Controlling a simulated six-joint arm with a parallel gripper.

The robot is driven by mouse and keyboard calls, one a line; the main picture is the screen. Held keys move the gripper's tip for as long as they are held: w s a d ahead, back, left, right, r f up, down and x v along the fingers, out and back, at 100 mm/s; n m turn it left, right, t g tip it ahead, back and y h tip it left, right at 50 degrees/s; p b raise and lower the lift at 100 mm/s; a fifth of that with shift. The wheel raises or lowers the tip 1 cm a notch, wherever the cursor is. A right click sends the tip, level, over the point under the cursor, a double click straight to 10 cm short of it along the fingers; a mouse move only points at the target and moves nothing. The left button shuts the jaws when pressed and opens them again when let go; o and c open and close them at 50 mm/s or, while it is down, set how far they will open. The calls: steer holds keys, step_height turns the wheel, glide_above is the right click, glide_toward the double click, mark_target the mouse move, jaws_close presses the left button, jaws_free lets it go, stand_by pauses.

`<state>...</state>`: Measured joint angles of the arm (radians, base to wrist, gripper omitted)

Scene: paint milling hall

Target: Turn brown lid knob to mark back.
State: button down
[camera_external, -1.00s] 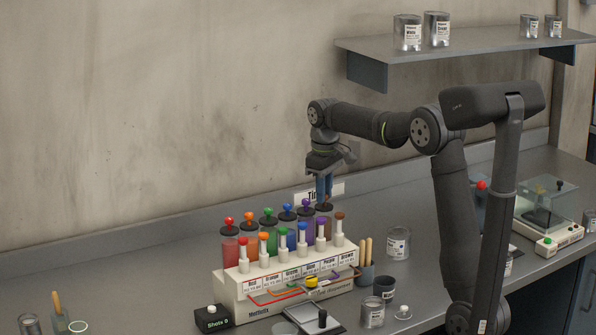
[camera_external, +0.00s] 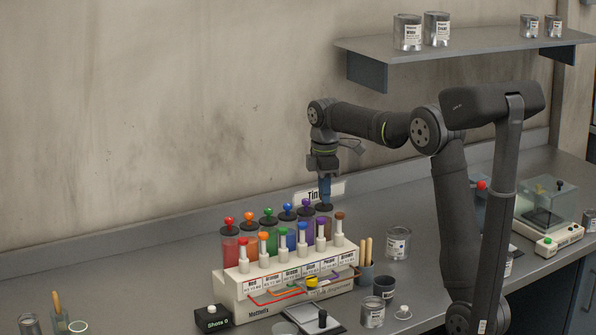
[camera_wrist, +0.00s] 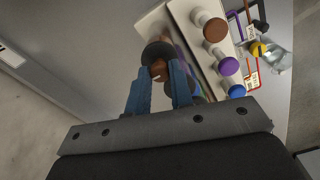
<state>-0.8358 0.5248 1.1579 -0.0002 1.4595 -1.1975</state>
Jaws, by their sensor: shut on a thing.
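My gripper (camera_external: 325,191) points down over the rightmost canister of the back row on the tint dispenser. Its blue fingers are shut on the brown lid knob (camera_wrist: 158,69), which shows between the fingertips in the wrist view. The knob sits on a dark round lid (camera_wrist: 160,50); the lid (camera_external: 324,207) also shows in the external view, just below the fingers. The knob itself is hidden by the fingers in the external view. I cannot make out a mark on the lid.
The white dispenser (camera_external: 232,289) has a front row of coloured plungers, with the brown-topped one (camera_external: 339,216) at the right. Other lid knobs, such as the purple one (camera_external: 306,203), stand close left. A sign (camera_external: 335,190) stands behind my gripper. Cans (camera_external: 397,245) stand to the right.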

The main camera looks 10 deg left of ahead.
steer(key=shift+r+n, duration=0.1)
steer(key=shift+n, duration=0.3)
steer(key=c, duration=1.3)
jaws_free()
step_height(320, 180, up, 17)
steer(key=shift+r, duration=0.15)
step_height(320, 180, down, 18)
steer(key=shift+r, duration=0.25)
stand_by(0.4)
